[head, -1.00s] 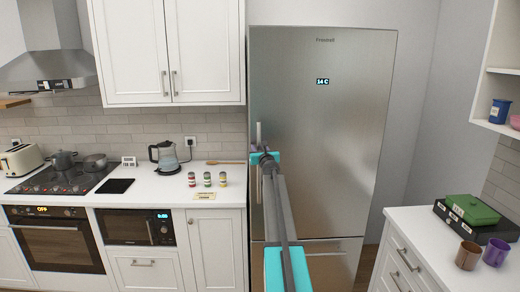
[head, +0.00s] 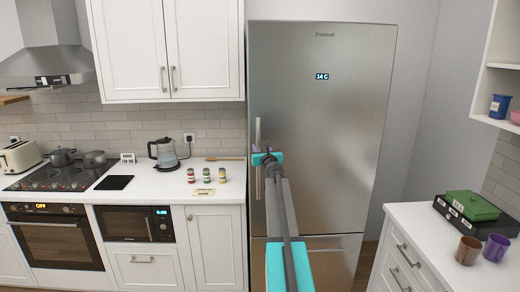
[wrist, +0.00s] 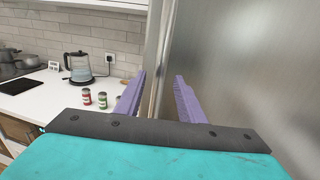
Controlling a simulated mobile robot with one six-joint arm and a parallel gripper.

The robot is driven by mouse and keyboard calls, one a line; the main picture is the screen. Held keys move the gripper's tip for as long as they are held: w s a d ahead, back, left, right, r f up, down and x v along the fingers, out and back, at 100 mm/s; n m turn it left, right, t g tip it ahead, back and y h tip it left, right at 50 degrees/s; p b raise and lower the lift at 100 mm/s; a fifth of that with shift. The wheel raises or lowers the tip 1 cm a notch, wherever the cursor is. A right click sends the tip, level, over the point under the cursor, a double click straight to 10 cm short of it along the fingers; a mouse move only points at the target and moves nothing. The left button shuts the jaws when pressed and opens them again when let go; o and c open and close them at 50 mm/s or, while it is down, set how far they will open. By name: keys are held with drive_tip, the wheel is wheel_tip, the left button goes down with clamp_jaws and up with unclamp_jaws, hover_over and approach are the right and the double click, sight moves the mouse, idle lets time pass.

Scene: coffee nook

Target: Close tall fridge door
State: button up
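The tall steel fridge door (head: 330,140) fills the middle of the head view and looks flush or nearly so; I cannot tell if a small gap remains. A vertical handle (head: 258,130) is on its left edge. The door face (wrist: 250,70) is on the right there. Contact with the door cannot be told.
A white counter (head: 170,185) with a kettle (head: 164,152) and small jars stands left of the fridge. A right-hand counter (head: 415,220) holds a green box (head: 472,207) and mugs. A lower fridge drawer (head: 325,250) sits below the door.

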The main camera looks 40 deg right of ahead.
drive_tip(key=b+v, duration=0.1)
drive_tip(key=v, duration=0.6)
drive_tip(key=shift+s, duration=0.3)
idle(0.3)
